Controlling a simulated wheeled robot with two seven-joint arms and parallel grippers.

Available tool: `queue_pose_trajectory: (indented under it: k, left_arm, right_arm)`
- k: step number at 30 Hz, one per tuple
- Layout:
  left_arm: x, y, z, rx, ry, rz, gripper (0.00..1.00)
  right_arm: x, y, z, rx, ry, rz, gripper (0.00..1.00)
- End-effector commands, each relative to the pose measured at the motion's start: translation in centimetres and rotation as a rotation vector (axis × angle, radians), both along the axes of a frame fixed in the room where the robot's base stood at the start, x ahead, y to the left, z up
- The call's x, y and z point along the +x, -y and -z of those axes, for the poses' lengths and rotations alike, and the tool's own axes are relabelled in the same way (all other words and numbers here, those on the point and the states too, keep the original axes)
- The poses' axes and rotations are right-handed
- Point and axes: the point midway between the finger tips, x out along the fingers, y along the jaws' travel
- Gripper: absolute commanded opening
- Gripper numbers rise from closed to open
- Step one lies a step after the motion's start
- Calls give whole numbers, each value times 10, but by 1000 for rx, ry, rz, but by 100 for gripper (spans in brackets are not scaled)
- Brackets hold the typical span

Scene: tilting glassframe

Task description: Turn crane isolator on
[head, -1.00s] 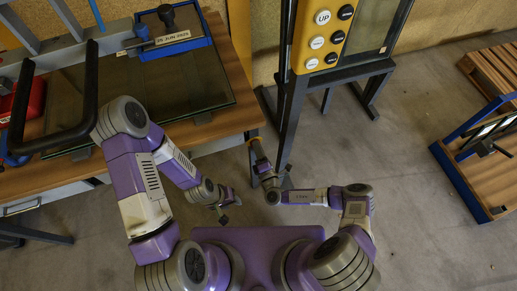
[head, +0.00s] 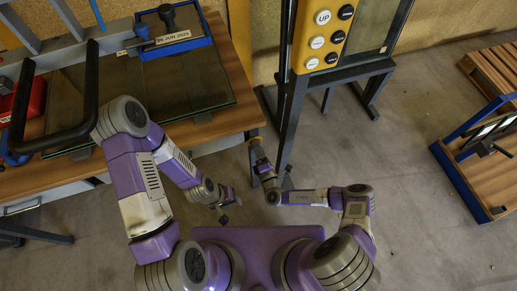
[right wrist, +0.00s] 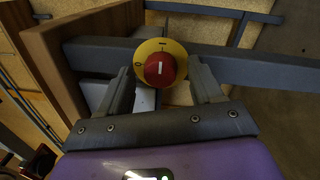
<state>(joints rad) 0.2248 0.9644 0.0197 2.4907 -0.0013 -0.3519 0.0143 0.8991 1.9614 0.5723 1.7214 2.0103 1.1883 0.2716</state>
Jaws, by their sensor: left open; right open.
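The crane isolator is a red knob (right wrist: 160,70) with a white bar on a round yellow plate (right wrist: 178,51), mounted on a dark grey beam. The white bar stands about upright, in line with a mark at the plate's top; another mark is at its left. My right gripper (right wrist: 162,77) is open, with one finger on each side of the knob and gaps to both. In the head view my right gripper (head: 257,152) is beside the yellow plate (head: 254,141) at the table's right edge. My left gripper (head: 228,205) is open and empty over the floor.
A wooden table (head: 229,113) with a glass pane (head: 115,98) stands at the left. A yellow control panel (head: 322,36) with several buttons is on a dark stand (head: 291,115). A blue-edged wooden cart (head: 459,180) is at the right. The floor between is clear.

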Motion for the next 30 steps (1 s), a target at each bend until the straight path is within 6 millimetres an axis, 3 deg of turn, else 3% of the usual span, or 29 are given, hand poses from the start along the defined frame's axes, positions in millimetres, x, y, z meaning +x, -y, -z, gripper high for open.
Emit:
queue_pose_trajectory:
  k: [15,30]
  left_arm:
    - [0,0,-16,0,0,0,43]
    - [0,0,-16,0,0,0,43]
  right_arm:
    - [-67,21,4,1,-2,-1,65]
    - [-70,22,5,1,-1,0,65]
